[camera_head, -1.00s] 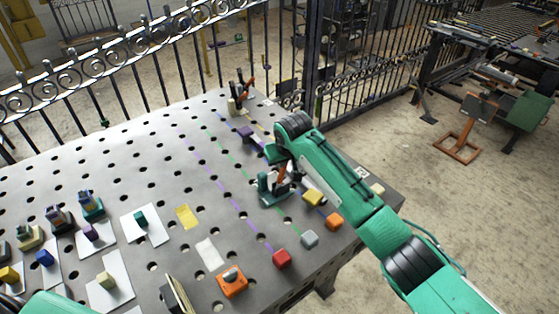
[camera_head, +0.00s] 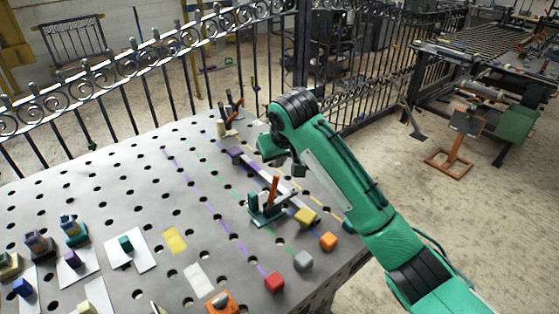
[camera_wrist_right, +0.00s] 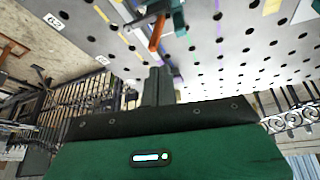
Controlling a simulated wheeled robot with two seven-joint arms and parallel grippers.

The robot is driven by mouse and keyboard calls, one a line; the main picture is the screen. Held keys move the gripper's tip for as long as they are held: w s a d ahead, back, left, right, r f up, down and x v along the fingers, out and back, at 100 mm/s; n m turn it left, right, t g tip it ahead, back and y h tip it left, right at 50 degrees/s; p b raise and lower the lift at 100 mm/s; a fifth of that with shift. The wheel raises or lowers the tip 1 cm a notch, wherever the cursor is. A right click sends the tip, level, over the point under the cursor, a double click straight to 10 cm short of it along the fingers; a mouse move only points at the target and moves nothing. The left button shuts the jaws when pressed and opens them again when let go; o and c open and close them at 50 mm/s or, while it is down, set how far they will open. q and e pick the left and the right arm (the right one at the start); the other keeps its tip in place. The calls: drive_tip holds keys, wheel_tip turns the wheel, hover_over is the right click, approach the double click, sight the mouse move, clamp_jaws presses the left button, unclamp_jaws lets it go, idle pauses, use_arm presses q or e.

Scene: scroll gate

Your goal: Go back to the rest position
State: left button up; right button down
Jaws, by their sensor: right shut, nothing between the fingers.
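My right arm comes in from the lower right in the head view, and its gripper (camera_head: 272,148) hangs over the perforated metal table (camera_head: 140,190). In the right wrist view the fingers (camera_wrist_right: 158,86) are together with nothing between them. The gripper is apart from the teal toggle clamp with an orange handle (camera_head: 268,204), which stands on the table below it. The clamp also shows at the top of the wrist view (camera_wrist_right: 157,30). My left gripper is not in view.
Another clamp (camera_head: 230,118) stands at the far corner. A scrolled iron fence (camera_head: 150,70) runs behind. Several blocks and white cards lie at left.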

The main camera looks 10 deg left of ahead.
drive_tip(key=shift+s+d+r, duration=0.1)
drive_tip(key=shift+s+r, duration=0.15)
drive_tip(key=shift+r, duration=0.3)
drive_tip(key=shift+f, duration=0.1)
